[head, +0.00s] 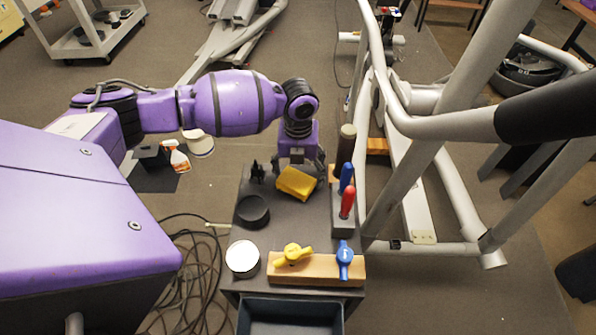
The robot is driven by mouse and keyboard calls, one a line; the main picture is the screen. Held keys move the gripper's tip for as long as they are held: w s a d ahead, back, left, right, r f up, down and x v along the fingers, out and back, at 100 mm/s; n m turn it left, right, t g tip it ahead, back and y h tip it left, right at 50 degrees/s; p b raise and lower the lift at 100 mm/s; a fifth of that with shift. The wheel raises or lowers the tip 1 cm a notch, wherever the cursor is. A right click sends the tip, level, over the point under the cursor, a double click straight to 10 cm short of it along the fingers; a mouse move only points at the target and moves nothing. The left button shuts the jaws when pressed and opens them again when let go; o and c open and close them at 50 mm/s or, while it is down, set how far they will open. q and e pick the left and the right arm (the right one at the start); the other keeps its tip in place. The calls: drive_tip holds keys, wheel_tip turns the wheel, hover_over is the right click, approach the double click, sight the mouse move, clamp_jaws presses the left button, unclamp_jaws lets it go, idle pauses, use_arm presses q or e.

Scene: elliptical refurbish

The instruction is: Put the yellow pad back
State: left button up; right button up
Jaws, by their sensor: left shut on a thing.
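The yellow pad (297,183) is a small yellow block near the far end of the grey work surface (290,218). My left gripper (300,166) comes down from above and behind it, with its fingers at the pad's far edge. It is shut on the pad, which sits slightly tilted. The fingertips are partly hidden by the pad. I cannot tell whether the pad touches the surface or is just above it. My right gripper is not in view.
A black ring (253,211), white-topped round container (242,257), and wooden block (317,270) with yellow and blue handles stand nearer. Blue (346,178) and red (348,203) handled tools stand at right. The elliptical frame (420,170) rises beyond them. Cables (195,270) lie on the floor left.

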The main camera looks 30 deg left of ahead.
sight(299, 172)
use_arm(q)
drive_tip(key=o, duration=1.4)
drive_tip(key=shift+f+b, duration=0.3)
drive_tip(key=shift+f, duration=0.05)
wheel_tip(299, 172, up, 8)
drive_tip(key=shift+w+r, duration=0.1)
drive_tip(key=shift+w, duration=0.05)
